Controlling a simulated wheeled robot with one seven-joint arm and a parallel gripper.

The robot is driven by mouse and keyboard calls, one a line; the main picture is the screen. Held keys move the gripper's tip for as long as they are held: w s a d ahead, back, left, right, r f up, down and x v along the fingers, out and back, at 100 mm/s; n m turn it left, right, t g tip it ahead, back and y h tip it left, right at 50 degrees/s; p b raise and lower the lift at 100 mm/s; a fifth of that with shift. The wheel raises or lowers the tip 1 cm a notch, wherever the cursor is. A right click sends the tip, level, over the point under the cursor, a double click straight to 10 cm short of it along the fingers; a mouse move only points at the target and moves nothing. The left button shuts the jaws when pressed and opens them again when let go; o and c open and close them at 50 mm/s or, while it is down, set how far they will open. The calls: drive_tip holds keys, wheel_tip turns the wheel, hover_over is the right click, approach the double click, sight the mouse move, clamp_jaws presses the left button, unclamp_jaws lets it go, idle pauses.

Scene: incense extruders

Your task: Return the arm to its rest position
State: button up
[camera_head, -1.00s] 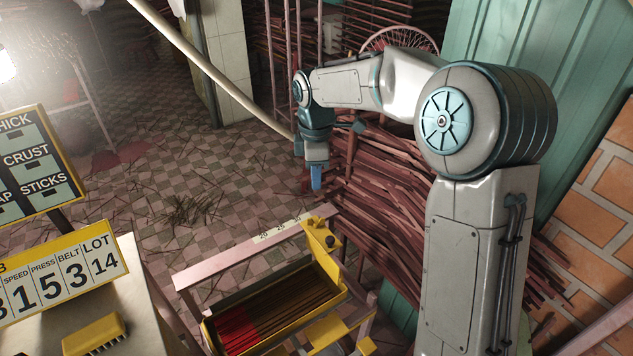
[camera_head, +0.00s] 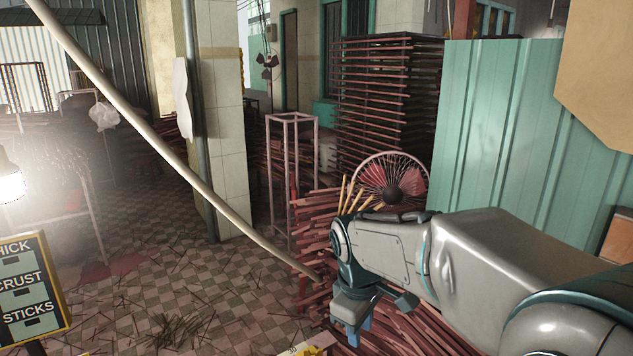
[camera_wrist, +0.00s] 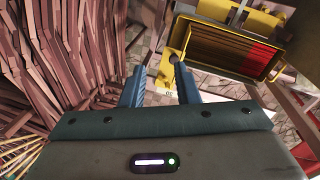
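My arm stretches in from the right of the head view, bent down at the wrist. My gripper hangs from it at the lower middle, where its blue fingertips (camera_head: 361,332) point down beside the stacked sticks. In the wrist view, the two blue fingers (camera_wrist: 160,82) stand apart with nothing held between them. Beyond them, and apart from them, is the yellow extruder tray (camera_wrist: 225,68) with dark sticks and a red patch inside. Only a yellow and pale bit of that machine (camera_head: 312,350) shows at the bottom edge of the head view.
A large pile of reddish sticks (camera_head: 318,218) lies close beside and behind my gripper. A red fan (camera_head: 392,190) stands behind my arm. A green corrugated panel (camera_head: 505,150) is at the right. A pale slanting pole (camera_head: 150,130) crosses the left. The tiled floor (camera_head: 215,290) has free room.

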drive_tip(key=s+d+f+m, duration=0.1)
drive_tip(key=s+d+m, duration=0.2)
drive_tip(key=s+m, duration=0.2)
drive_tip(key=s+d+m+t+y, duration=0.1)
drive_tip(key=s+d+m, duration=0.3)
drive_tip(key=s, duration=0.5)
drive_tip(key=shift+s+f+m+t, duration=0.3)
drive_tip(key=shift+s+f+m, duration=0.05)
drive_tip(key=shift+m, duration=0.35)
